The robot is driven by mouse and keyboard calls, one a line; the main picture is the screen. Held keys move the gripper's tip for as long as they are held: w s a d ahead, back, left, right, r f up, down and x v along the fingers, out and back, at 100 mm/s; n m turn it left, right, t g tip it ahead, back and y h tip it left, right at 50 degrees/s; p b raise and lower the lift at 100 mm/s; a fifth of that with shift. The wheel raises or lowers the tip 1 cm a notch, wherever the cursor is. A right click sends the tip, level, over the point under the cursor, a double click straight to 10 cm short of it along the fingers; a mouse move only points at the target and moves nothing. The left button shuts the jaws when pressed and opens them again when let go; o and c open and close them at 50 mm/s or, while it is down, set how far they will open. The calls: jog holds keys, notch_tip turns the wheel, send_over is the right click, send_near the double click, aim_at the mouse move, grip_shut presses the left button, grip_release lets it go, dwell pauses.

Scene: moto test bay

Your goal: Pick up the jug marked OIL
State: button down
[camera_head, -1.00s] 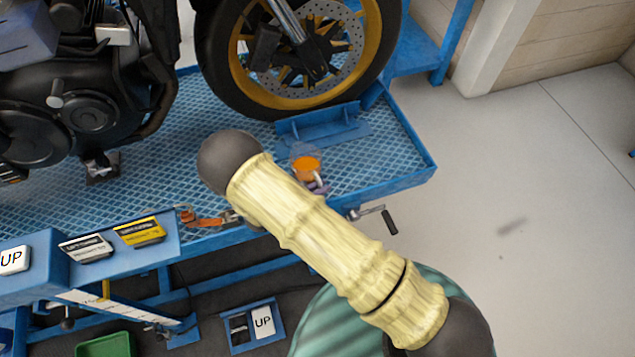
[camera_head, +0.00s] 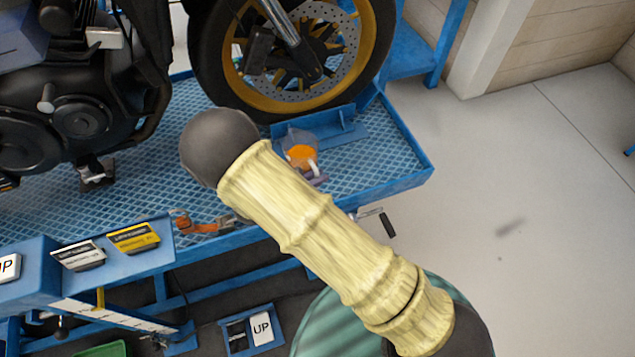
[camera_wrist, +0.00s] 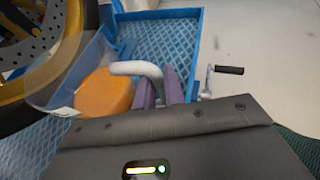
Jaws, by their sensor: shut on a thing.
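A clear jug with orange contents (camera_head: 301,152) and a pale handle shows in the head view above the front right part of the blue lift platform (camera_head: 390,165). In the wrist view the jug (camera_wrist: 103,93) is at the left, partly cut off by my wrist housing. My gripper (camera_wrist: 162,88), with purple fingers, is shut on the pale handle. In the head view the gripper (camera_head: 316,176) shows partly below the jug, with my arm covering the rest. No marking on the jug can be read. I cannot tell whether its base touches the platform.
A motorcycle front wheel (camera_head: 230,90) stands close behind the jug, beside a blue wheel chock (camera_head: 335,128). A crank handle (camera_head: 388,223) sticks out at the platform's front edge. The floor (camera_head: 510,190) at the right is clear.

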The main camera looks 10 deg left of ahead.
jog(key=shift+r, duration=1.3)
